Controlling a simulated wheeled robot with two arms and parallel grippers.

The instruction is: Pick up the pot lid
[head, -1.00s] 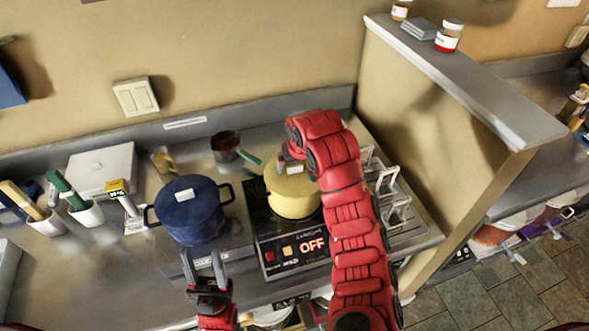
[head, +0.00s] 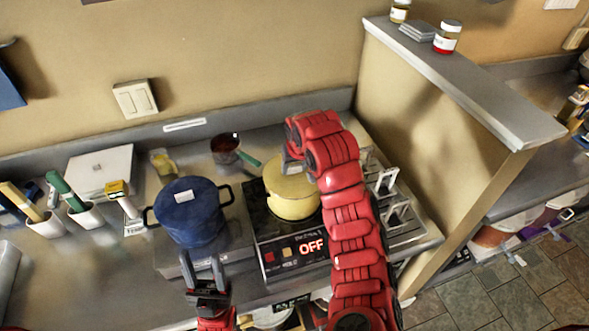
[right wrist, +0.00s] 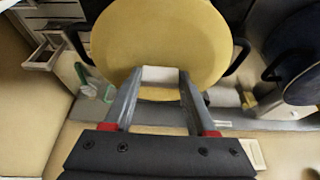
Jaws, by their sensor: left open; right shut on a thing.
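The yellow pot (head: 292,205) stands on the black hot plate, with its round yellow lid (head: 300,182) over the top. In the right wrist view the lid (right wrist: 165,35) fills the upper middle, with a white handle (right wrist: 160,74) at its near part. My right gripper (head: 289,166) is above the pot and shut on that handle, one finger on each side. I cannot tell whether the lid rests on the pot or is slightly raised. My left gripper (head: 202,264) is open and empty, in front of the blue pot.
A blue lidded pot (head: 190,215) stands left of the hot plate (head: 285,250), whose display reads OFF. A small dark red saucepan (head: 225,146) with a green handle is behind. White racks (head: 392,200) stand right of my right arm. Utensil holders (head: 85,215) are at left.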

